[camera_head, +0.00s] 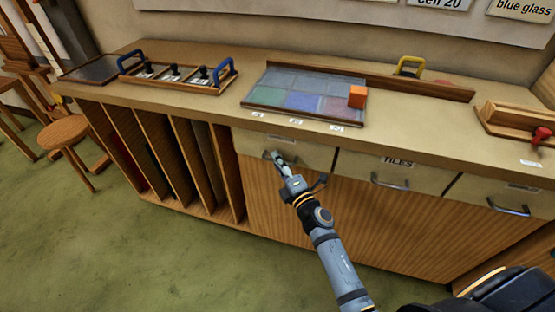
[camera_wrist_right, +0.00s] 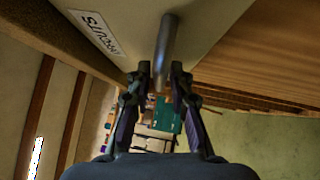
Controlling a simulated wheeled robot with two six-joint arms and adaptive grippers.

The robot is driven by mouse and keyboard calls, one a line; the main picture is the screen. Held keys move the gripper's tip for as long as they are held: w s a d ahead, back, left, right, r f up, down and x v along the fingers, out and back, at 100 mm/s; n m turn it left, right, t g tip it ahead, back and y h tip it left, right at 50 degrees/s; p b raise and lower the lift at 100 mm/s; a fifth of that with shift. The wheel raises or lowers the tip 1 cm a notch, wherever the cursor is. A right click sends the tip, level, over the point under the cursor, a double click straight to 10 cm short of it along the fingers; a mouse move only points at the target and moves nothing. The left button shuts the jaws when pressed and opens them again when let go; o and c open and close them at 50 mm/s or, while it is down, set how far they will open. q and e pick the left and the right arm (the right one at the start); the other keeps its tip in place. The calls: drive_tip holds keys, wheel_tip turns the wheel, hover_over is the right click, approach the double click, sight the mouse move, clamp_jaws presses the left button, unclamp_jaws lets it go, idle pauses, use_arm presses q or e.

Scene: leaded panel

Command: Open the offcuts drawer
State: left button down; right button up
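The offcuts drawer (camera_head: 312,154) is the leftmost drawer in the head view, under the worktop, and its front looks flush with the bench. In the right wrist view its label (camera_wrist_right: 97,33) is partly readable, and its grey bar handle (camera_wrist_right: 167,45) stands out from the front. My right gripper (camera_head: 277,160) is at this handle. In the wrist view its two fingertips (camera_wrist_right: 162,72) stand apart on either side of the bar, with a gap showing beside it. The gripper hides part of the handle in the head view. My left gripper is not in view.
The tiles drawer (camera_head: 392,171) and another drawer (camera_head: 500,195) lie to the right, both shut. Upright slots (camera_head: 170,150) are at the left. On the worktop are a panel of coloured glass (camera_head: 290,92), an orange cube (camera_head: 357,97) and a tool tray (camera_head: 180,76). The green floor in front is clear.

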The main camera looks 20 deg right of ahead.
drive_tip(key=shift+w, duration=0.1)
clamp_jaws()
idle(0.4)
